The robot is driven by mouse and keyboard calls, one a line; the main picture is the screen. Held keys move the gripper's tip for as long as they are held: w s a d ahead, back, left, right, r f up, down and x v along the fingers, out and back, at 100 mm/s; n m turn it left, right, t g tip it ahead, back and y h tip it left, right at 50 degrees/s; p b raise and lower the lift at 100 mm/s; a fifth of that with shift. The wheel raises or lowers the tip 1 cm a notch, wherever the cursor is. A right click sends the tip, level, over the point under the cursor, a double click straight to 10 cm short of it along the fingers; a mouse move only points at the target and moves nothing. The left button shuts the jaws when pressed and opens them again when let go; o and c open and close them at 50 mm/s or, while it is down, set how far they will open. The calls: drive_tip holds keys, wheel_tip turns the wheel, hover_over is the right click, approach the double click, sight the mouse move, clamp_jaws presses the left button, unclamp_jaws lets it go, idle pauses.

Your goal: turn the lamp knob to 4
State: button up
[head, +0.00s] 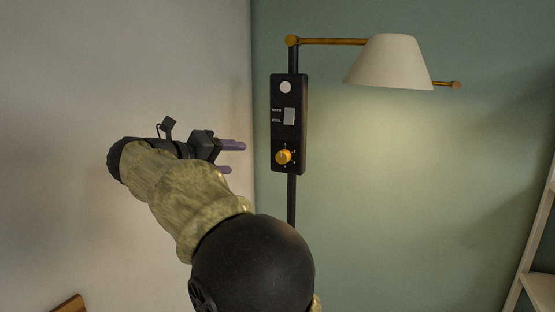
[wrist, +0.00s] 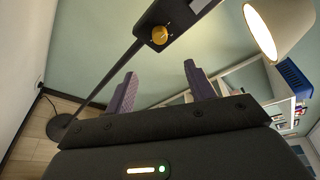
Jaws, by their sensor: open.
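The lamp has a cream shade (head: 388,62) on a brass arm, lit and glowing beneath. A black control box (head: 289,125) hangs on its dark pole, with a yellow knob (head: 283,156) near the bottom. Small marks ring the knob, but numbers are too small to read. My gripper (head: 233,158) is open and empty, left of the box and apart from it. In the wrist view the purple fingers (wrist: 158,88) stand wide apart, and the knob (wrist: 160,35) shows beyond them, near the top. The lit shade (wrist: 277,25) is at the upper right there.
The box also has a round white button (head: 285,88) and a pale label (head: 289,116). The lamp's base (wrist: 62,127) stands on a wooden floor. A white shelf (head: 540,280) is at the far right, and a blue bin (wrist: 293,78) shows in the wrist view.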

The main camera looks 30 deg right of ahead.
sight(280, 158)
drive_tip(key=p+x, duration=0.2)
drive_tip(key=x, duration=1.5)
drive_tip(key=shift+w+d+f, duration=0.1)
drive_tip(key=shift+d, duration=0.1)
drive_tip(key=c, duration=1)
